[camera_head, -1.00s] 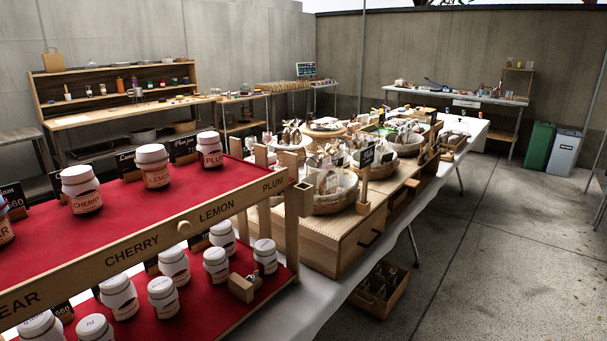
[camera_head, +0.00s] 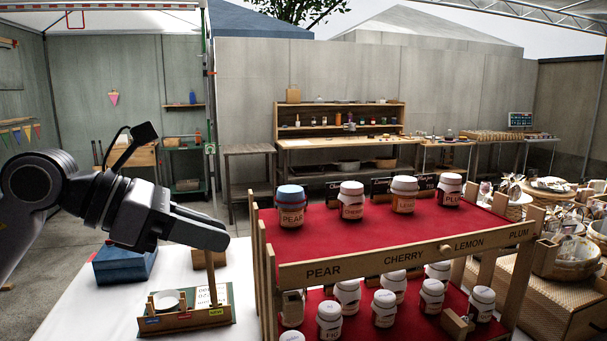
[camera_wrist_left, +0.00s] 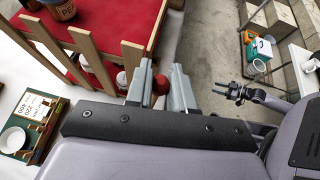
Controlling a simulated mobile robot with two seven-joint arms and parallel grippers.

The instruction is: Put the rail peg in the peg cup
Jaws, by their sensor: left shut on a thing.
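A small round wooden peg (camera_head: 446,248) sits on the front rail (camera_head: 352,266) of the red jar stand, between the CHERRY and LEMON labels. My left gripper (camera_head: 226,239) is left of the stand, above the white table and apart from the peg. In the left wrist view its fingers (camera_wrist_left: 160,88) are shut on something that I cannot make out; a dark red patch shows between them. My right gripper (camera_wrist_left: 230,90) is small and dark in the left wrist view; its jaws are unclear. I cannot identify the peg cup for certain.
Labelled jars (camera_head: 403,194) stand on both red shelves. A small wooden holder with a white bowl (camera_head: 166,300) and a blue box (camera_head: 124,266) are below my left gripper. Baskets (camera_head: 566,252) are at the right. White tablecloth (camera_head: 85,315) is clear at front left.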

